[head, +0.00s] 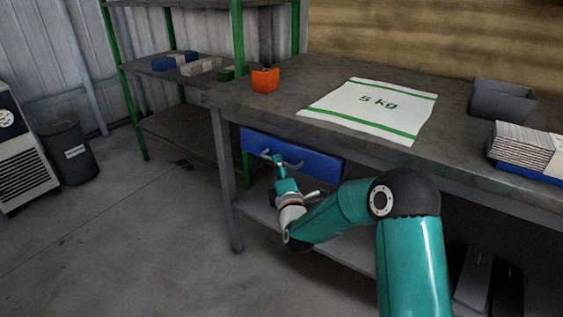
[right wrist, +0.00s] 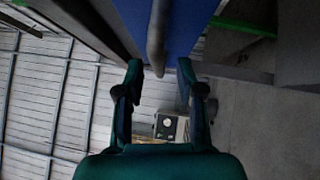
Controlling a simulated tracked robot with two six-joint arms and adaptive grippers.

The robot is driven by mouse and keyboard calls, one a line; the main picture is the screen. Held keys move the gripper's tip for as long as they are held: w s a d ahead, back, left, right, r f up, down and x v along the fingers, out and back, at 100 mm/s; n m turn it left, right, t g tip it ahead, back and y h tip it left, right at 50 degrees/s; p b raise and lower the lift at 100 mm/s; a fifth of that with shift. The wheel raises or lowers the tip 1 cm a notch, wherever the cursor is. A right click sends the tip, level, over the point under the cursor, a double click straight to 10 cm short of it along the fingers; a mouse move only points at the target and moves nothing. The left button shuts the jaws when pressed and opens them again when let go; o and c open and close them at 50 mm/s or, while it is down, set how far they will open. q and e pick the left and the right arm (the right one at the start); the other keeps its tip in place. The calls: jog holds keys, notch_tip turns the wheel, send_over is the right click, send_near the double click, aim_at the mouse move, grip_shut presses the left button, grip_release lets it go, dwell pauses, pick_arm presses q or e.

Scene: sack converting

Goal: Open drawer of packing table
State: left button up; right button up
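The packing table (head: 275,105) has a blue drawer (head: 320,164) under its top at the left end; the front looks in line with the table edge. A grey bar handle (head: 295,166) runs along the drawer front. My right gripper (head: 279,163) is at the handle, partly covering it. In the right wrist view, the right gripper's two fingers (right wrist: 158,72) are apart, one either side of the end of the handle (right wrist: 157,38), with gaps visible. The blue drawer front (right wrist: 188,28) is just beyond. Contact cannot be told. My left gripper is not in view.
On the tabletop are an orange bin (head: 265,81), a white "5 kg" sack (head: 370,108), a grey bin (head: 502,101) and a stack of sacks (head: 520,147). A lower shelf (head: 345,258) lies under the drawer. Open floor (head: 130,235) is at left.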

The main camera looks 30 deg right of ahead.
jog(key=shift+x, duration=1.4)
grip_shut()
jog(key=shift+f, duration=0.1)
